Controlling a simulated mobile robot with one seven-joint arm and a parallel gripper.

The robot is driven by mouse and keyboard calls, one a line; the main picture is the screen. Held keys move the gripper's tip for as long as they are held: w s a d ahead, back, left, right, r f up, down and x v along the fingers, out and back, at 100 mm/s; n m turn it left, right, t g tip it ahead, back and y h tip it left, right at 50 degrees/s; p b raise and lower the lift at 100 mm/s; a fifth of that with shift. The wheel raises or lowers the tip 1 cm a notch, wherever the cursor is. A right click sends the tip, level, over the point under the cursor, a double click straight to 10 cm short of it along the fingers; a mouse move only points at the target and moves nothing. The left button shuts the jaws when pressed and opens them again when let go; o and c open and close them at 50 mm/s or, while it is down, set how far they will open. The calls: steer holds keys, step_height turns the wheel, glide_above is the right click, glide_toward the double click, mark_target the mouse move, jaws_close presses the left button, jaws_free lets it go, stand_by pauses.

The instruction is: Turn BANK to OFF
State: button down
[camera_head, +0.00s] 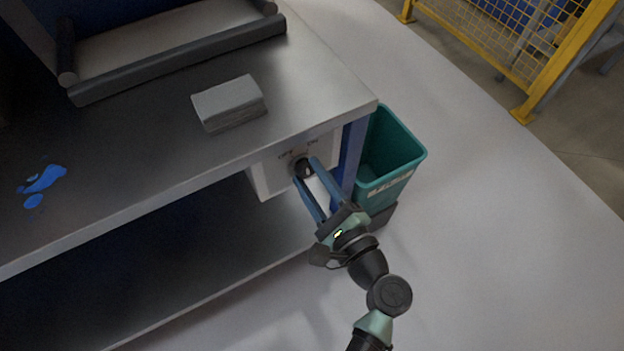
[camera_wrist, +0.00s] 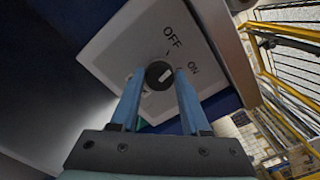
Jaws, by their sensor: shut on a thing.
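A round black knob (camera_head: 302,168) sits on a white switch box (camera_head: 265,178) under the front edge of the steel bench, near its right corner. OFF and ON are printed above it. In the wrist view the knob (camera_wrist: 154,82) has a pale mark on its face, but I cannot tell exactly which label the mark points to. My gripper (camera_head: 306,172) has its two blue fingers on either side of the knob, shut on it. In the wrist view the left finger partly covers other marks on the box, and BANK is not readable.
A teal bin (camera_head: 389,152) stands right of the bench leg, close to my gripper. The bench top (camera_head: 160,140) above holds a grey block (camera_head: 229,103) and blue stains. A yellow fence (camera_head: 530,90) stands at the upper right. The floor at right is clear.

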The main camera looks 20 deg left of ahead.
steer(key=shift+f+n+b, duration=0.15)
steer(key=shift+n+b, duration=0.95)
steer(key=shift+n, duration=1)
steer(key=shift+c, duration=1.9)
jaws_free()
steer(key=shift+s, duration=0.1)
steer(key=p+v, duration=0.1)
steer(key=v, duration=1.2)
steer(key=shift+p, duration=0.4)
